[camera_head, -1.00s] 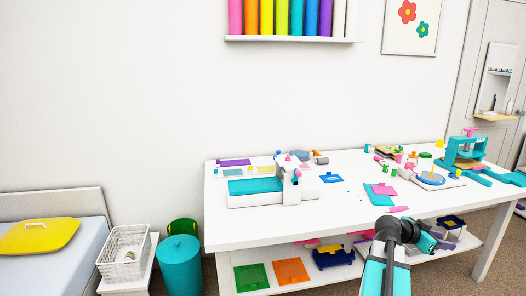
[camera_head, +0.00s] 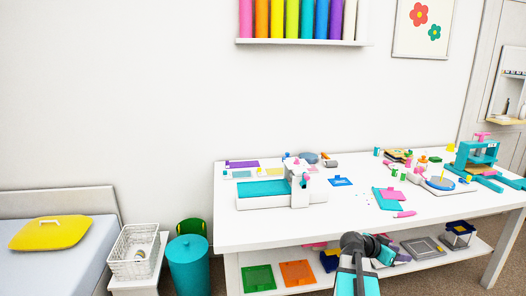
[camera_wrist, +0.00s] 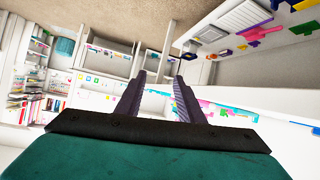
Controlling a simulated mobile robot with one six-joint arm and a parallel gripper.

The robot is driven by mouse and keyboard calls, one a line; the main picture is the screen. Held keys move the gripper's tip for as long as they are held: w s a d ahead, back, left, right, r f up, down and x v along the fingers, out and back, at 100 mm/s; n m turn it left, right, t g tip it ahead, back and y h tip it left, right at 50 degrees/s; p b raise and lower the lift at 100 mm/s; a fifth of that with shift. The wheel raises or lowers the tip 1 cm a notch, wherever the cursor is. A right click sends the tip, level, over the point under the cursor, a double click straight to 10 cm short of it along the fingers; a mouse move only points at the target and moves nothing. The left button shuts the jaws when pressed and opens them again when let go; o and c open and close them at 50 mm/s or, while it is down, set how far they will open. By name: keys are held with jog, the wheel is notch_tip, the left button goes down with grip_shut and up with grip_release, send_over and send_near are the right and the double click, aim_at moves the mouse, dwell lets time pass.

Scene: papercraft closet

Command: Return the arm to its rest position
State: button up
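My arm shows at the bottom right of the head view in front of the white table (camera_head: 330,213), a teal and black form bent at a dark joint. In the wrist view my gripper (camera_wrist: 155,82) shows two dark fingers standing apart with a clear gap between them. Nothing is held between the fingers. The fingertips are hidden from the head view behind or beside the arm. The wrist view looks across the room, tilted, with the table and shelves in the background.
The table holds a white and teal machine (camera_head: 266,190), a teal press (camera_head: 477,157) and several small craft pieces. Its lower shelf carries a green panel (camera_head: 258,278) and an orange panel (camera_head: 297,273). A white basket (camera_head: 133,252) and a teal bin (camera_head: 188,263) stand left.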

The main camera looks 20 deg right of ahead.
jog(key=w+a+f+n+t+y+p, duration=0.1)
jog(key=w+a+f+n+y+p, duration=0.15)
jog(key=a+f, duration=1.05)
jog(key=w+a+f+n+y+p, duration=0.15)
jog(key=w+a+f+n, duration=0.25)
jog(key=a+f, duration=0.9)
jog(key=s+a+f+n+g+y, duration=0.1)
jog(key=s+a+f+n+y, duration=0.2)
jog(key=s+a, duration=0.4)
jog(key=s+a+f+n+g+y+p, duration=0.1)
jog(key=s+a+f+n, duration=0.3)
jog(key=a, duration=1)
jog(key=s+a+f+n+g+y, duration=0.3)
jog(key=s+a+f, duration=0.3)
jog(key=s+a, duration=0.4)
jog(key=shift+s+a+f+n+y, duration=0.2)
jog(key=shift+s+a+n+y, duration=0.15)
jog(key=shift+s+n+y, duration=0.4)
